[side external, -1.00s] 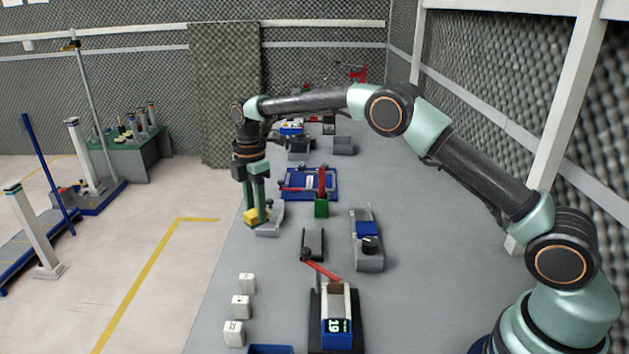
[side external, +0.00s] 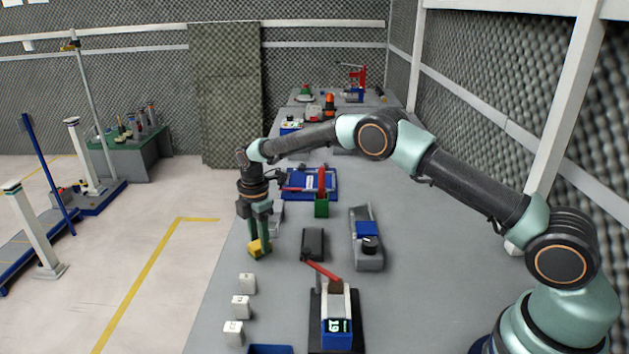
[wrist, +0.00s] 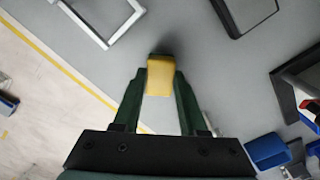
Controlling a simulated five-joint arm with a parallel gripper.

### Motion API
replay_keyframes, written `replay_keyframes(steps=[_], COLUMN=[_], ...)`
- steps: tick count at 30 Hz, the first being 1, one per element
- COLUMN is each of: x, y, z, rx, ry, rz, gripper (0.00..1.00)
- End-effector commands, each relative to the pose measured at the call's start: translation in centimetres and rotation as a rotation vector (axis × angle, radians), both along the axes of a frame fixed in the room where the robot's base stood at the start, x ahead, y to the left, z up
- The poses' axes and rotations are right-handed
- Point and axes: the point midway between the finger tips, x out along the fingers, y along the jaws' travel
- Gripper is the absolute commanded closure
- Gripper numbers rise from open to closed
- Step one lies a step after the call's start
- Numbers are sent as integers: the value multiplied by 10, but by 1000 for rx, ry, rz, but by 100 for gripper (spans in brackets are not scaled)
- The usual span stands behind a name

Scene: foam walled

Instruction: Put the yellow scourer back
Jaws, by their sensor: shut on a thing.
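The yellow scourer (side external: 256,246) is held between the fingers of my gripper (side external: 260,253), which is shut on it. They are over the left part of the grey bench, and the side view does not clearly tell the height. In the wrist view, the scourer (wrist: 160,80) sits between the two green fingers (wrist: 158,88), over bare grey surface. A pale grey tray (side external: 278,216) is just behind my gripper in the side view and partly hidden by it. A pale grey open frame (wrist: 122,28) shows at the wrist view's upper left.
Several white blocks (side external: 240,307) stand along the bench's left side, nearer the camera. A dark grey box (side external: 313,243) and a grey holder with a blue part (side external: 367,248) are to the right. A device with a red lever (side external: 337,325) stands in front.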

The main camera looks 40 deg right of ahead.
Motion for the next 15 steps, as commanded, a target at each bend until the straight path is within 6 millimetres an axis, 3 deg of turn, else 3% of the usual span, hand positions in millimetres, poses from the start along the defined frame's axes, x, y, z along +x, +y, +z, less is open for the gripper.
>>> replay_keyframes(steps=[3, 4, 6, 15], x=[0, 0, 0, 0], y=[0, 0, 0, 0], z=[-3, -3, -3, -2], rx=[0, 0, 0, 0], ry=[0, 0, 0, 0], rz=[0, 0, 0, 0], gripper=[100, 55, 29, 29])
